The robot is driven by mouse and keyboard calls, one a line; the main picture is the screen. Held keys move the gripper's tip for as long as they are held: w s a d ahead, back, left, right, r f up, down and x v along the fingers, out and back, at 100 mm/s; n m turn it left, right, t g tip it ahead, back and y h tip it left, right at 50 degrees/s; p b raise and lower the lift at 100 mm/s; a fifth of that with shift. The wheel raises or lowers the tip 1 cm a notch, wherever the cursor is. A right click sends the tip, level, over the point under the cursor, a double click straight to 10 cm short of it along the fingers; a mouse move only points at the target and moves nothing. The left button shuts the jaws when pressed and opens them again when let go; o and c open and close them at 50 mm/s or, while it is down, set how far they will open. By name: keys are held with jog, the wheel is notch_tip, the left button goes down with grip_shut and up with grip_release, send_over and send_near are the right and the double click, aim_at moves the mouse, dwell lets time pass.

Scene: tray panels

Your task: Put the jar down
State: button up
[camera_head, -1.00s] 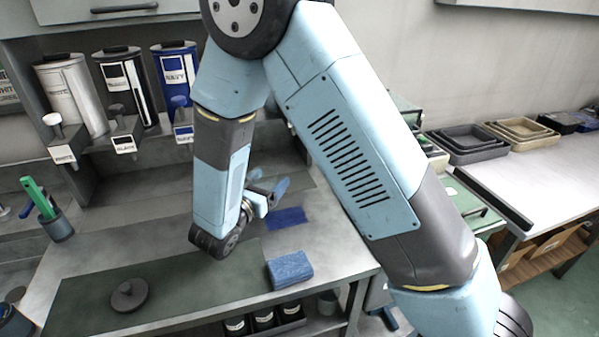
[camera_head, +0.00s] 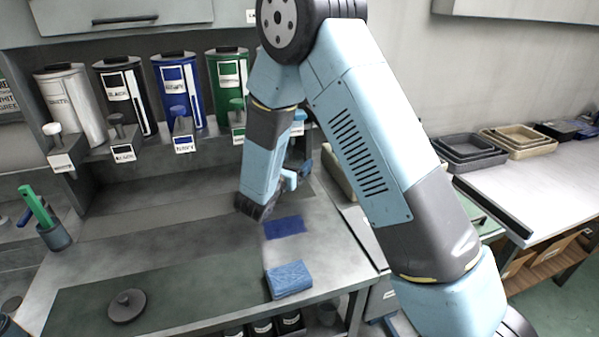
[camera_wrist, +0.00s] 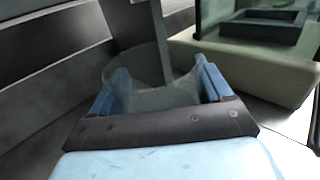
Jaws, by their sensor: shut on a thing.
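My gripper (camera_wrist: 162,84) is shut on a clear, see-through jar (camera_wrist: 138,68) in the wrist view. The blue fingers stand on either side of it. In the head view my gripper (camera_head: 297,174) is at the right part of the workbench, partly hidden by my arm, and I cannot make out the jar there. I cannot tell whether the jar's base touches a surface.
White (camera_head: 72,105), black (camera_head: 125,97), navy (camera_head: 178,90) and green (camera_head: 228,85) dispensers line the back. A blue patch (camera_head: 285,227) and a blue sponge-like block (camera_head: 289,279) lie at the bench's right. A dark round lid (camera_head: 127,305) lies on the green mat (camera_head: 75,296).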

jog(key=shift+w+d+f, duration=0.25)
jog(key=shift+w, duration=0.1)
jog(key=shift+f, duration=1.45)
jog(key=o, duration=1.3)
jog(key=shift+f, duration=0.1)
jog(key=v, duration=1.2)
